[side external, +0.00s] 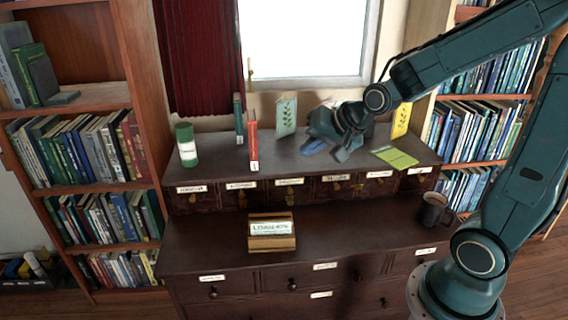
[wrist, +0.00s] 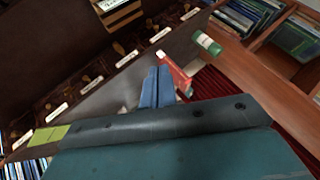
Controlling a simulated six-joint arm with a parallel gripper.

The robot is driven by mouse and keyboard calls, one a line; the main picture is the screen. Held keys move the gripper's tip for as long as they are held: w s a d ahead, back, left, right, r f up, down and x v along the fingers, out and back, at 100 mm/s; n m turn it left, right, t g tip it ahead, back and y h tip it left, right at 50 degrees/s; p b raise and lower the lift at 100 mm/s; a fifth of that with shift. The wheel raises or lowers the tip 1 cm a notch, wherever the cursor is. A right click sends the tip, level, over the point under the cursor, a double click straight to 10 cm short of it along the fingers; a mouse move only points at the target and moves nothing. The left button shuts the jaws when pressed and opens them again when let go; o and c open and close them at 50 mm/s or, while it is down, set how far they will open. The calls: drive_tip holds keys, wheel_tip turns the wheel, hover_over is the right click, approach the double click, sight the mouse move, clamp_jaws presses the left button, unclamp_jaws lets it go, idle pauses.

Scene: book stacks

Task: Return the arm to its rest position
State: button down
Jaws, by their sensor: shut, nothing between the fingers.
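In the side external view my gripper (side external: 341,152) is low over the upper shelf of the dark cabinet, at the end of my teal arm. Its fingers are shut and hold nothing.
A red book (side external: 253,141), a green-white can (side external: 186,146) and a green book (side external: 285,117) stand on the shelf (side external: 215,160). A yellow book (side external: 401,121) stands behind a flat yellow-green one (side external: 394,157). Below are a labelled box (side external: 271,231) and a dark mug (side external: 434,213).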

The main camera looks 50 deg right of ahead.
drive_tip(key=s+a+r+n+g, duration=0.1)
drive_tip(key=s+r+n, duration=0.1)
drive_tip(key=s, duration=0.4)
drive_tip(key=s+a+r+n+g, duration=0.1)
drive_tip(key=s+a+n, duration=0.1)
drive_tip(key=s+n, duration=0.2)
drive_tip(key=s+a+r+n+g, duration=0.1)
drive_tip(key=s+n, duration=0.3)
drive_tip(key=s, duration=0.4)
drive_tip(key=shift+s+a+r, duration=0.35)
drive_tip(key=shift+a+r, duration=0.35)
drive_tip(key=shift+r, duration=0.1)
